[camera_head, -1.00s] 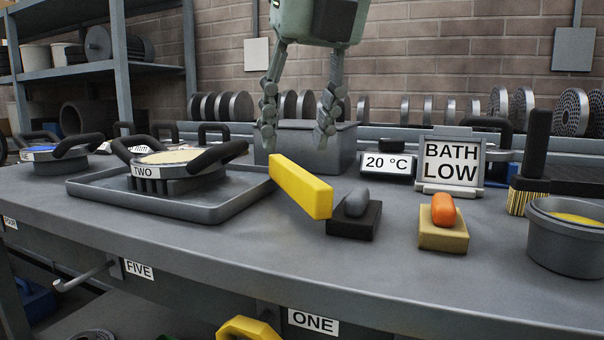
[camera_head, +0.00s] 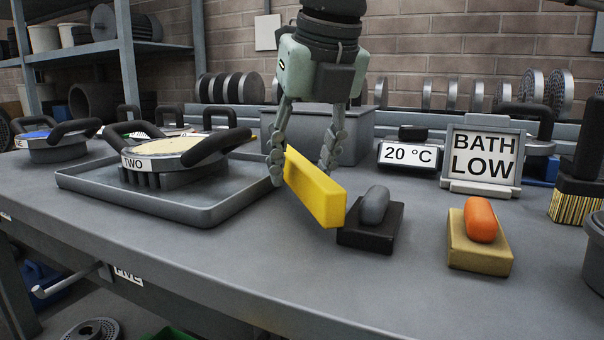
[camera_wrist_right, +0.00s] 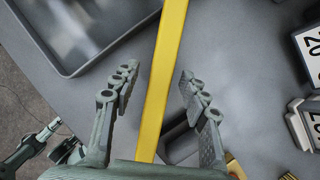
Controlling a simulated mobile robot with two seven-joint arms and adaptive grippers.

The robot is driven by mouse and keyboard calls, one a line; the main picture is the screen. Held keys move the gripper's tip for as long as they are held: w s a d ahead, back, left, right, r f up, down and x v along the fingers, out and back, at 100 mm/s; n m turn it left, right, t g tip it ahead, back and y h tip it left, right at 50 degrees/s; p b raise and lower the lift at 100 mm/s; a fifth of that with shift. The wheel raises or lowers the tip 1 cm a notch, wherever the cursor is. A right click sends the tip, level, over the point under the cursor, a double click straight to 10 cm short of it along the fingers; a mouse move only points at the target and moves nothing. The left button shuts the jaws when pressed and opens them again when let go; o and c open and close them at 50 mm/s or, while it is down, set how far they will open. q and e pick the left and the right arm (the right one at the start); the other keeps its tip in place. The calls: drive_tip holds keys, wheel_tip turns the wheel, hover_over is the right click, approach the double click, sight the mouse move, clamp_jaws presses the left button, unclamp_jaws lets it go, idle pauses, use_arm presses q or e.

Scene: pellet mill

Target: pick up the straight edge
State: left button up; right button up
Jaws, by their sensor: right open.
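The straight edge is a long yellow bar (camera_head: 315,188) near the middle of the bench in the head view, just right of the grey tray. It also shows in the right wrist view (camera_wrist_right: 165,70), running lengthwise between the fingers. My right gripper (camera_head: 303,172) points down over the bar, open, with one finger on each side of it. The right wrist view shows the fingers (camera_wrist_right: 158,90) with a gap to the bar on both sides. The bar's far end is partly hidden behind the fingers in the head view. My left gripper is not in the head view.
Right of the bar are a black block with a grey knob (camera_head: 369,238) and a tan block with an orange knob (camera_head: 478,253). A grey tray (camera_head: 205,216) holding a sieve labelled TWO (camera_head: 160,162) is left. Signs (camera_head: 482,158) stand behind. The front bench surface is clear.

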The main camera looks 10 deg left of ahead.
sight(297, 158)
drive_tip(key=shift+f, duration=0.1)
drive_tip(key=shift+c, duration=0.3)
clamp_jaws()
drive_tip(key=shift+w+r, duration=0.1)
drive_tip(key=shift+r, duration=0.65)
wheel_tip(297, 158, up, 3)
drive_tip(key=shift+a+f, duration=0.1)
drive_tip(key=s+a+r, duration=0.7)
drive_tip(key=a, duration=0.2)
